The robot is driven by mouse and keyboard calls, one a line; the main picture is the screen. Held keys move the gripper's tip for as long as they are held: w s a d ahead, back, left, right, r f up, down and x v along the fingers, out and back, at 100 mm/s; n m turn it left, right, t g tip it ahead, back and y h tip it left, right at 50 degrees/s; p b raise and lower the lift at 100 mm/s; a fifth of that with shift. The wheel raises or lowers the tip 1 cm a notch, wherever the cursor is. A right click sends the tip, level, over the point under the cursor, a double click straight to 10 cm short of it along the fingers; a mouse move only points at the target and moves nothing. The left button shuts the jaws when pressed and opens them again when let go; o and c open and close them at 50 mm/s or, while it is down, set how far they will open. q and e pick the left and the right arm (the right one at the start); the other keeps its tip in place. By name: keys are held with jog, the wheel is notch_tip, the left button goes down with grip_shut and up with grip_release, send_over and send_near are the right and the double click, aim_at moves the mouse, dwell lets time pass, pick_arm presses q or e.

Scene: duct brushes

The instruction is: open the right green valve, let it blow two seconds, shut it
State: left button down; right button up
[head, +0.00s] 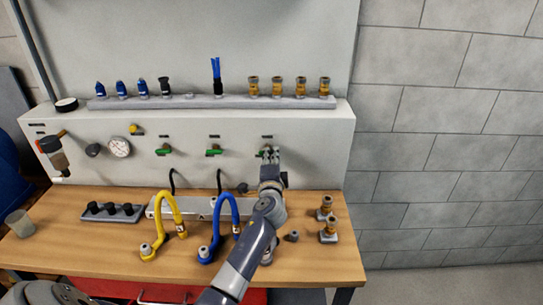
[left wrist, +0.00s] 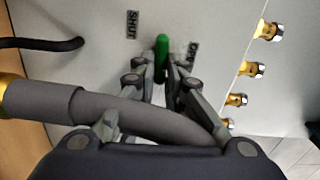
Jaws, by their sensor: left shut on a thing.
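The right green valve (head: 265,152) is on the white panel, right of two other green valves, and is mostly hidden by my gripper in the head view. In the left wrist view its green handle (left wrist: 162,45) stands between my fingertips, pointing between a SHUT label (left wrist: 132,23) and a partly hidden OPEN label (left wrist: 192,50). My left gripper (head: 270,156) is shut on the handle; it also shows in the left wrist view (left wrist: 162,65). My right gripper is not in view.
The middle green valve (head: 214,151) and left green valve (head: 164,150) are beside it. Yellow (head: 162,215) and blue (head: 218,215) hoses arch over the wooden bench (head: 90,250). Brass fittings (head: 277,87) stand on the shelf above. A dark hose (left wrist: 45,43) is near the gripper.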

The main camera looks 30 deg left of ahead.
pick_arm(q)
jog(key=shift+a+r+m, duration=0.15)
jog(key=shift+m, duration=0.45)
jog(key=c, duration=1.8)
grip_release()
jog(key=shift+o, duration=0.7)
jog(key=shift+f, duration=0.2)
jog(key=shift+s, duration=0.1)
jog(key=v, duration=1.1)
jog(key=shift+s, duration=0.3)
